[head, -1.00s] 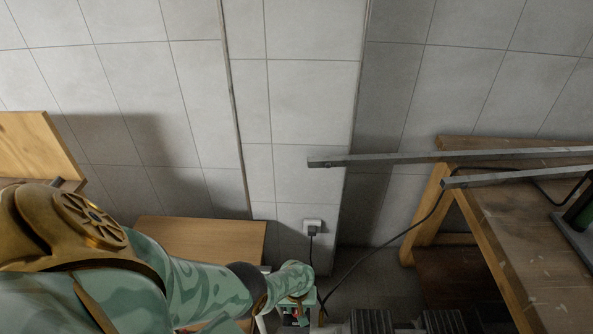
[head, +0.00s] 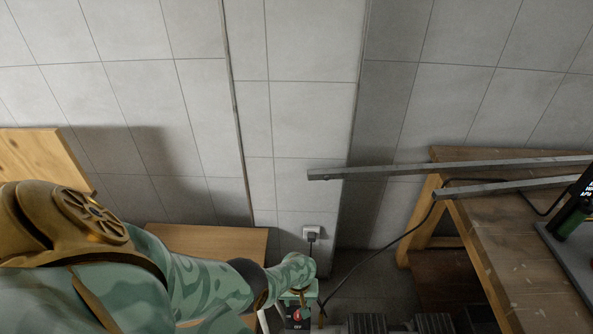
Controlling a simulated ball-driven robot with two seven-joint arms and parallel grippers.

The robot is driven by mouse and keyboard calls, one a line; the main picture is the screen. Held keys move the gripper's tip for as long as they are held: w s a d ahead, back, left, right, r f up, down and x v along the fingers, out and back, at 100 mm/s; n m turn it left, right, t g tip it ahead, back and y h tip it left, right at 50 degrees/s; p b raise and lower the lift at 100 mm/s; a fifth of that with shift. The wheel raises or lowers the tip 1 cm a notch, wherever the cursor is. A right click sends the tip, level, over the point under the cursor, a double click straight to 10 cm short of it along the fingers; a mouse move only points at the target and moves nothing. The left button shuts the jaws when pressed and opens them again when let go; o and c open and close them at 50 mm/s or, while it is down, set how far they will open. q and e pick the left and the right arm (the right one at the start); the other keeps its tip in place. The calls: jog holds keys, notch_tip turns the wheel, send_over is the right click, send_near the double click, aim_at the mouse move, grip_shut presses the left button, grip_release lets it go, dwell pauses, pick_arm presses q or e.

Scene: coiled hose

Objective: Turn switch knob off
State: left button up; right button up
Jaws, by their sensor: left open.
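A small green and dark switch box (head: 299,316) with a red part shows at the bottom middle of the head view, partly cut off and partly covered by my arm. I cannot make out the knob's position. My left gripper (head: 291,297) is open at the end of my green-patterned left arm, right at the top of the box. I cannot tell whether its fingers touch the knob. My right gripper is not in view.
A wall socket (head: 312,233) with a plug and black cable is behind the box. A wooden workbench (head: 520,245) stands at right, with two metal bars (head: 400,170) jutting over its left edge. A low wooden surface (head: 210,242) is at left.

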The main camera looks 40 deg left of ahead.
pick_arm(q)
notch_tip(320, 180, up, 7)
jog(key=p, duration=0.5)
jog(key=shift+r, duration=0.2)
